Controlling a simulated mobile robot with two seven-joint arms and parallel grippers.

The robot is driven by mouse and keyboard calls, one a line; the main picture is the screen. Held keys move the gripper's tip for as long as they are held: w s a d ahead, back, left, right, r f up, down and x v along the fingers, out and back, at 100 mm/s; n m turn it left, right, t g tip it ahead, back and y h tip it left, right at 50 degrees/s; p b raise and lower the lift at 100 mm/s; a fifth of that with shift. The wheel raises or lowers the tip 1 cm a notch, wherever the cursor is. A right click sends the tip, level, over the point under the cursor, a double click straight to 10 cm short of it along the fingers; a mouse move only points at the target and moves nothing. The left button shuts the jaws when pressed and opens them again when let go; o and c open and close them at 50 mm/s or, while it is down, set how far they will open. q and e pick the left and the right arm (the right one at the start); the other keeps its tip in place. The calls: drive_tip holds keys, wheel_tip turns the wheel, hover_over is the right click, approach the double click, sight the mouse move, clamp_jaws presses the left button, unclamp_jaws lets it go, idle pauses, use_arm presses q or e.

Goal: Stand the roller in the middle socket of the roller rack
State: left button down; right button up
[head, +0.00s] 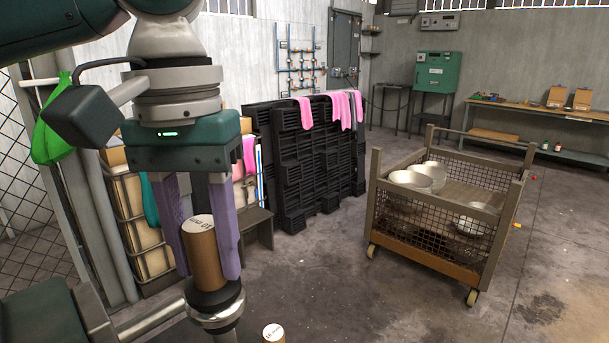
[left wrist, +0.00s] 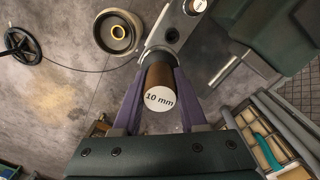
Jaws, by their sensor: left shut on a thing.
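A brown cylindrical roller (head: 204,255) with a white end marked "10 mm" stands roughly upright between the purple fingers of my left gripper (head: 205,278). The gripper is shut on it from above. The label also faces the camera in the left wrist view (left wrist: 160,97). Below the roller are a black collar and a shiny metal ring (head: 216,312); I cannot tell whether the roller is seated. A second, white-topped roller (head: 273,333) is cut off at the bottom of the head view. A grey metal bar (left wrist: 176,28), perhaps the rack, shows in the left wrist view. My right gripper is out of view.
A mesh cart (head: 440,215) holding metal bowls stands to the right. Black pallets (head: 310,165) stand behind. The floor between is clear.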

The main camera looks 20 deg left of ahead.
use_arm(q)
wheel_tip(320, 180, down, 23)
drive_tip(key=a+n+b, duration=0.1)
drive_tip(key=a+b, duration=0.1)
drive_tip(key=b, duration=1.1)
drive_tip(key=shift+s+a, duration=0.2)
drive_tip(key=shift+a, duration=0.2)
drive_tip(key=shift+f, duration=0.4)
drive_tip(key=shift+c, duration=1.8)
unclamp_jaws()
wheel_tip(320, 180, up, 10)
drive_tip(key=p, duration=0.2)
